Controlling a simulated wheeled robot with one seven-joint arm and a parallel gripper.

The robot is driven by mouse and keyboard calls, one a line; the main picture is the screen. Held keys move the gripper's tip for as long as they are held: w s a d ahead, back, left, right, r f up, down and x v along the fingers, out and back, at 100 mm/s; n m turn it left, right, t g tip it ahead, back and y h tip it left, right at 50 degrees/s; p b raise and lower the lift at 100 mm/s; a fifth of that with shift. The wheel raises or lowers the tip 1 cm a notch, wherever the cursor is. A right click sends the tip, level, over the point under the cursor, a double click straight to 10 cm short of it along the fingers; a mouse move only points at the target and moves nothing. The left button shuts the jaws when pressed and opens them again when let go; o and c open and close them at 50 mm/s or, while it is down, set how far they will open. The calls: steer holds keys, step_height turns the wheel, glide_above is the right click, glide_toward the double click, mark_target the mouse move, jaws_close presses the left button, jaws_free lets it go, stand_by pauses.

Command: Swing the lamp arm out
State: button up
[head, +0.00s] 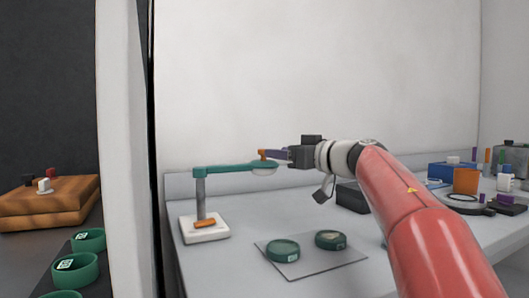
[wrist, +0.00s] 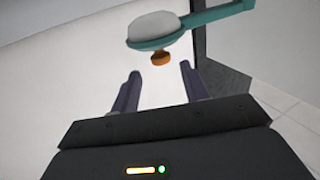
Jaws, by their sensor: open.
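The lamp has a green arm (head: 228,169) on a grey post (head: 201,200) over a white base (head: 204,229), with an orange piece on the base. Its head (head: 264,170) carries a small orange knob (head: 262,155). In the wrist view the green arm (wrist: 215,15), pale lamp head (wrist: 153,27) and orange knob (wrist: 161,58) are at the top. My gripper (head: 272,154) is beside the knob, its purple fingers open. In the wrist view the knob is just beyond the gap between the fingertips (wrist: 160,73); I see no grip on it.
Two green round dishes (head: 283,250) (head: 330,240) lie on a thin plate (head: 310,262) below my arm. A dark box (head: 352,197) stands behind. Blue and orange blocks (head: 466,181) and other items crowd the right. A wall stands behind the table (head: 220,270).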

mark_target(263, 151)
steer(key=x, duration=0.6)
steer(key=shift+w+a, duration=0.1)
steer(key=shift+a, duration=0.2)
jaws_close()
